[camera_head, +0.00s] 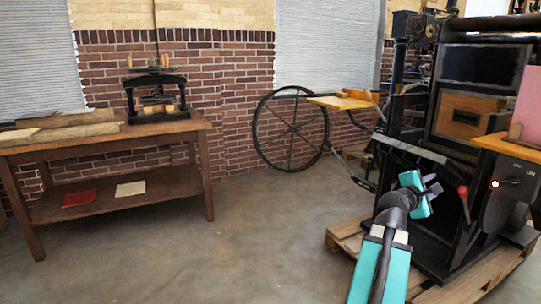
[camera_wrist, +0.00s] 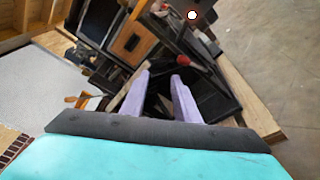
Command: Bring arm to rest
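My gripper (camera_head: 432,190) is in front of the big black press (camera_head: 405,235) at the right of the head view. In the wrist view its two pale purple fingers (camera_wrist: 157,97) stand apart with nothing between them, so it is open. The arm reaches up from the bottom edge of the head view. A lever with a red knob (camera_head: 463,191) is just right of the gripper. The red knob also shows beyond the fingertips in the wrist view (camera_wrist: 184,57). I cannot tell how far the fingers are from it.
The press stands on a wooden pallet (camera_head: 480,282). A panel with a lit lamp (camera_head: 495,184) is at its right. A wooden table (camera_head: 100,140) with a small hand press (camera_head: 155,92) stands at left. The floor (camera_head: 230,250) between is clear.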

